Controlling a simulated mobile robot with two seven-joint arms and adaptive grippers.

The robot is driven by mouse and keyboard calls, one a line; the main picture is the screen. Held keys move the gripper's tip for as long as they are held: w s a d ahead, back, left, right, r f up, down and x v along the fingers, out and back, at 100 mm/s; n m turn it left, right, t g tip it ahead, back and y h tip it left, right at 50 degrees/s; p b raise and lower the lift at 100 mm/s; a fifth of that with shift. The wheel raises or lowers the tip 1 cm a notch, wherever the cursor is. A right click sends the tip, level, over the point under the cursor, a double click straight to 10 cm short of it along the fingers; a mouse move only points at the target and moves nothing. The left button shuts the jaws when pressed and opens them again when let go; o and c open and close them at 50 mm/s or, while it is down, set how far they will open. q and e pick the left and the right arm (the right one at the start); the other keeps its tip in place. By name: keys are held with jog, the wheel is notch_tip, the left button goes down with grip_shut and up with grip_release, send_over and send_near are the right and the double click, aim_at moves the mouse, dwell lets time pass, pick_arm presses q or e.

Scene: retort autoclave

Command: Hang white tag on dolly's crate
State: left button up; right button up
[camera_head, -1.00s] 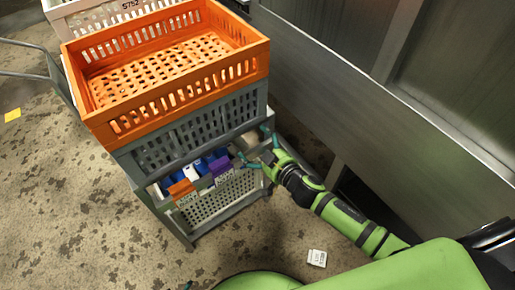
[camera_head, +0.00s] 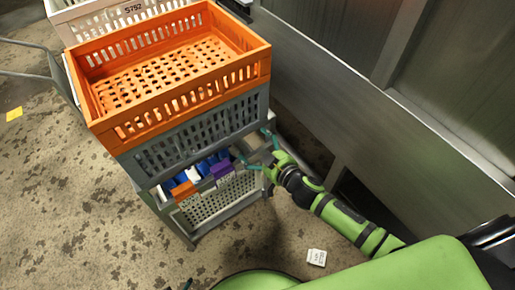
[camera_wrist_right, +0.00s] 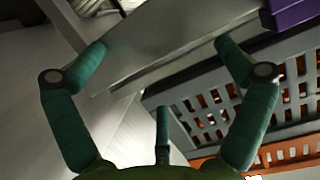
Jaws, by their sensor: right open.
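A small white tag (camera_head: 316,257) with dark print lies flat on the floor, right of the stack. Another white piece (camera_head: 193,174) sits among blue, orange and purple pieces in the front of the stack. The stack has an orange crate (camera_head: 190,108) on top and a grey crate (camera_head: 165,157) under it; which is the dolly's crate I cannot tell. My right gripper (camera_head: 253,148) is open and empty at the stack's front right corner. In the right wrist view its teal fingers (camera_wrist_right: 155,50) are spread before a grey metal surface. My left gripper is not clearly visible.
A white crate (camera_head: 120,15) stands behind the orange one. A large metal wall (camera_head: 350,85) runs close along the right. A purple piece (camera_wrist_right: 294,12) shows in the right wrist view's top corner. The speckled floor (camera_head: 110,240) at front left is clear.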

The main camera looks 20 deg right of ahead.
aim_at(249, 129)
jog(key=shift+t, duration=0.3)
jog(key=r, duration=0.1)
jog(key=w+r+p, duration=0.1)
jog(key=r, duration=0.2)
jog(key=shift+w+a, duration=0.3)
jog(key=shift+r+p, duration=0.6)
jog(key=shift+p, duration=0.1)
jog(key=shift+p+v, duration=0.4)
jog(key=shift+v, duration=0.4)
jog(key=s+d+p, duration=0.2)
jog(key=s, duration=0.3)
jog(key=shift+s+r, duration=0.3)
jog(key=shift+r, duration=0.05)
